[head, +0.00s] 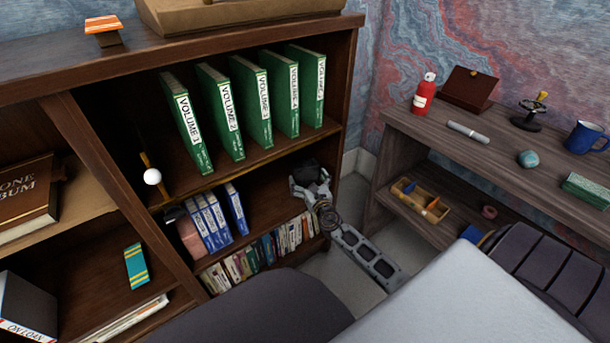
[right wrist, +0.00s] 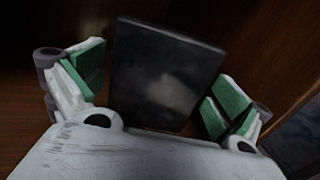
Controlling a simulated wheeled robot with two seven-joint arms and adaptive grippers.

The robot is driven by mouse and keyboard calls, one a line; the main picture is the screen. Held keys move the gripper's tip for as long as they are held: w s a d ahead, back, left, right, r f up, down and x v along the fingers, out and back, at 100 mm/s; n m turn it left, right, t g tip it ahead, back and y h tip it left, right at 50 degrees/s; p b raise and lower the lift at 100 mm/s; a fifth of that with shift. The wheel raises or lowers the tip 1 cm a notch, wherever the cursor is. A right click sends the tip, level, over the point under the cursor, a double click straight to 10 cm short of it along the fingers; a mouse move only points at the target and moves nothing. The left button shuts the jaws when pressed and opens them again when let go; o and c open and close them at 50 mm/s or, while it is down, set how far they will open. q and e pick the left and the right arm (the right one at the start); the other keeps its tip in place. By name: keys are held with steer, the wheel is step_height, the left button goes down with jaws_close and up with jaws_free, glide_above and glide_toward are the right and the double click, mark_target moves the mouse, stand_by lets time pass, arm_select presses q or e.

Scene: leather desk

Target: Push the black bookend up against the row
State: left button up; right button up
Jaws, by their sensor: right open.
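The black bookend (right wrist: 165,75) is a dark upright plate, slightly tilted in the right wrist view. My right gripper (right wrist: 158,82) is open, with green-padded fingers on either side of the plate and no clear grip on it. In the head view, my right gripper (head: 311,182) is at the right end of the middle shelf; a dark shape there (head: 306,170) seems to be the bookend, partly hidden. The row of blue books (head: 207,222) stands to the left on that shelf, with one blue book (head: 237,209) slightly apart. A gap separates it from the gripper. My left gripper is not in view.
Green volumes (head: 247,105) stand on the shelf above, and several small books (head: 262,252) fill the shelf below. A pinkish object (head: 190,238) is left of the blue row. The shelf's right side wall (head: 341,100) is close to my right arm. A desk (head: 480,150) stands right.

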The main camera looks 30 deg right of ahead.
steer(key=shift+x, duration=0.75)
steer(key=shift+w+d, duration=0.1)
steer(key=shift+w, duration=0.5)
steer(key=c, duration=1.6)
steer(key=shift+c, duration=0.5)
